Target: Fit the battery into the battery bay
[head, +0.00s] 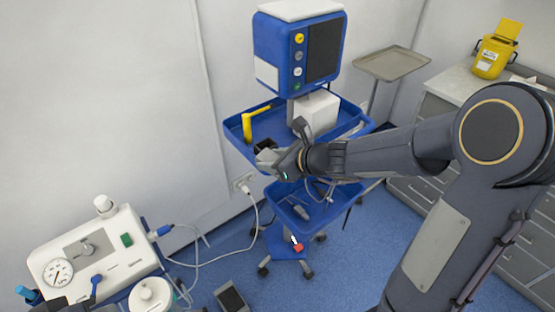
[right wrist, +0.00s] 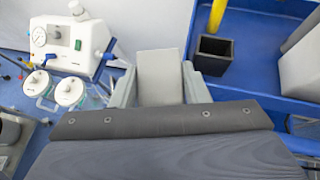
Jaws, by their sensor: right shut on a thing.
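My right gripper (head: 277,160) is at the front left edge of the blue cart's upper tray. In the right wrist view its two grey fingers (right wrist: 160,92) are closed on the sides of a plain light grey block, the battery (right wrist: 160,72). The battery sticks out beyond the fingertips, and its lower part is hidden by the gripper. An open-topped black box (right wrist: 213,54), seemingly the battery bay, stands on the tray to the right of the battery, apart from it. In the head view the black box (head: 264,145) is partly hidden by my gripper.
The blue tray (head: 235,133) also holds a yellow handle-shaped thing (head: 247,125) and a white box (head: 317,112). A blue monitor (head: 298,52) rises above it. A white suction machine (head: 95,258) stands at lower left. A wall is behind the cart.

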